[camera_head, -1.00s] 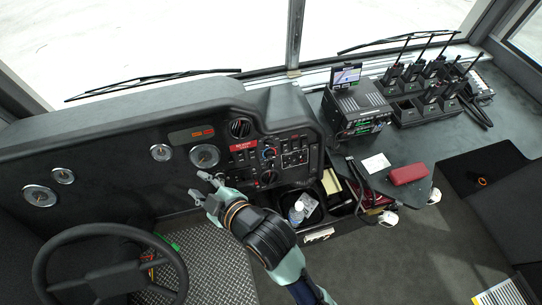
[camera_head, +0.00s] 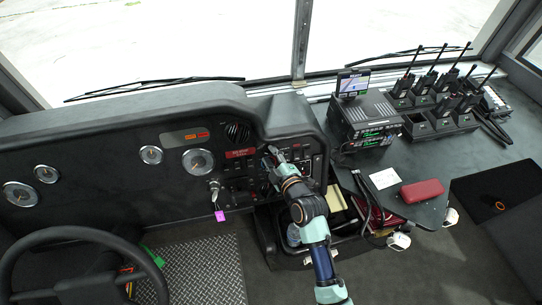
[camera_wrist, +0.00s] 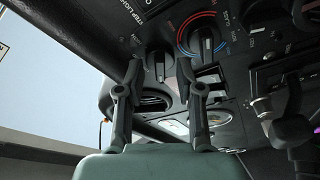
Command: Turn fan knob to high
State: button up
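My gripper (camera_head: 270,157) is up at the dashboard's control panel and covers part of the knob area in the head view. In the wrist view my gripper (camera_wrist: 160,72) is open, its two dark fingers apart. A black dial knob (camera_wrist: 159,63) shows between the fingertips; I cannot tell whether they touch it. Beside it, to the right, is a knob with a red and blue ring (camera_wrist: 207,40), just beyond the right fingertip. Another dark knob (camera_wrist: 308,14) is at the upper right edge. The labels are too small to tell which is the fan knob.
A key with a pink tag (camera_head: 219,215) hangs left of my arm. A round vent (camera_head: 237,132) and a red label (camera_head: 240,153) are left of the gripper. The radio unit (camera_head: 365,117) stands to the right. The steering wheel (camera_head: 85,235) is at lower left.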

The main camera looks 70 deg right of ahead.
jog(key=shift+w+d, duration=0.15)
grip_shut()
